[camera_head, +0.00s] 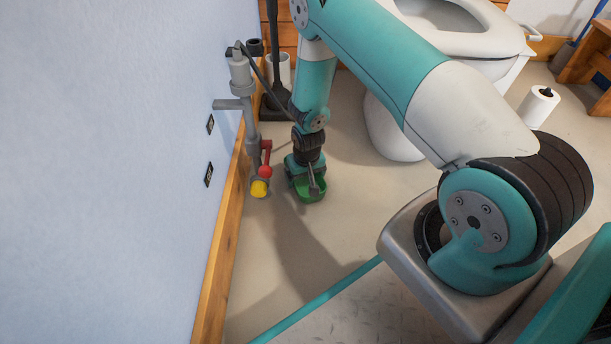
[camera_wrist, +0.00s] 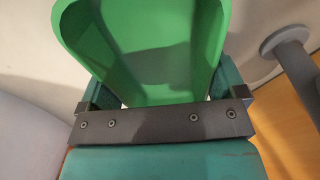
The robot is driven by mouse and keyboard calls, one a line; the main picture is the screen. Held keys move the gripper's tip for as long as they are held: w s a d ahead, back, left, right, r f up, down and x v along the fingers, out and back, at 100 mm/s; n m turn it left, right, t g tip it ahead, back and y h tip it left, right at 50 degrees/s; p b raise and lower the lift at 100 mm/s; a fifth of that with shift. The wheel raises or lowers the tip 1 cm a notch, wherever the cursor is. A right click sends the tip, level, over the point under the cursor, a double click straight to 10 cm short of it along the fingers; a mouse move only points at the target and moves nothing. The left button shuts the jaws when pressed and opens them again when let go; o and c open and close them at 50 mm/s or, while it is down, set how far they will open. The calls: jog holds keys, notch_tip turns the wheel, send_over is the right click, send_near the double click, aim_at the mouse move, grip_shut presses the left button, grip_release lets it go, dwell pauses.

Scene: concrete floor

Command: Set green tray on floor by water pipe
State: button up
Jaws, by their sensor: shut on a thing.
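The green tray (camera_head: 312,194) is low by the floor, just right of the water pipe's lower end. My gripper (camera_head: 305,168) reaches down from above and is shut on it. In the wrist view the green tray (camera_wrist: 150,85) sits between the two fingers, its hollow empty. The grey water pipe (camera_head: 250,118) runs down along the wall, with a red valve and a yellow end piece (camera_head: 259,188) near the floor. It also shows grey in the wrist view (camera_wrist: 297,66). I cannot tell whether the tray's underside touches the floor.
A white toilet (camera_head: 395,135) stands to the right of the tray. A dark stand (camera_head: 274,108) and a paper roll (camera_head: 285,72) are behind, near the wall corner. A wooden baseboard (camera_head: 228,228) edges the wall. The floor (camera_head: 335,235) in front of the tray is clear.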

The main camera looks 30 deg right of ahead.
aim_at(307, 184)
jog(key=o, duration=0.7)
jog(key=shift+f, duration=0.1)
jog(key=shift+c, duration=0.2)
notch_tip(307, 184, up, 12)
jog(key=s+p, duration=0.1)
jog(key=p, duration=0.8)
jog(key=shift+s+a, duration=0.15)
jog(key=shift+s, duration=0.1)
